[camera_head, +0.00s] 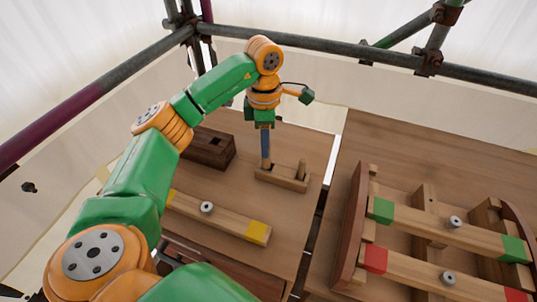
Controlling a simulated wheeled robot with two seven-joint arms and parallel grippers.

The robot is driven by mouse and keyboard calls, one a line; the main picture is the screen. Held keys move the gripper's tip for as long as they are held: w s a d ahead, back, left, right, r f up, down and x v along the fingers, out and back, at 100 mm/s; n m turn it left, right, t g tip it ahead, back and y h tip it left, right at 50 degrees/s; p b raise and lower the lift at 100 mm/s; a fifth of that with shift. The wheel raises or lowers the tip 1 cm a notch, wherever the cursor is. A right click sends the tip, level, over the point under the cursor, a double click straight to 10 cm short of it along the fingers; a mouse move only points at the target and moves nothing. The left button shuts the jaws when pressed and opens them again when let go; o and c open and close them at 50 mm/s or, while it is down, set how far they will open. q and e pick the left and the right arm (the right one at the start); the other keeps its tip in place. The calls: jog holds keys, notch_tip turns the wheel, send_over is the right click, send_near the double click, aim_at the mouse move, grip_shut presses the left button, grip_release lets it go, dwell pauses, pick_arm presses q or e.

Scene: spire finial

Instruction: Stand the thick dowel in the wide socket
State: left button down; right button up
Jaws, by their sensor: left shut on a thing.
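My left gripper (266,158) points straight down over a small light-wood rack (283,181) near the back of the left table. Its narrow blue-grey fingers are shut on a dowel at the rack's left end. The fingers hide most of that dowel, and I cannot tell whether it is still seated in the rack. A second dowel (301,169) stands upright at the rack's right end. I cannot tell which is thicker. A dark brown block (208,150) with a dark square opening on top sits left of the rack. My right gripper is not in view.
A wooden beam (228,220) with yellow ends lies in front of the rack. On the right table are two beams, one with green ends (455,233) and one with red ends (435,277), among upright boards (349,228). Scaffold pipes (330,50) run behind. A gap separates the tables.

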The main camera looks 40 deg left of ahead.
aim_at(266, 163)
pick_arm(q)
jog(key=shift+w+d+f, duration=0.1)
jog(key=shift+w+f, duration=0.1)
jog(key=shift+w, duration=0.1)
jog(key=f, duration=0.1)
jog(key=f+p, duration=0.1)
jog(key=f, duration=0.1)
jog(key=shift+w+a+f, duration=0.1)
jog(key=shift+a+f, duration=0.1)
jog(key=shift+f, duration=0.15)
jog(key=shift+f, duration=0.1)
jog(key=shift+d+f, duration=0.1)
jog(key=c, duration=0.7)
grip_release()
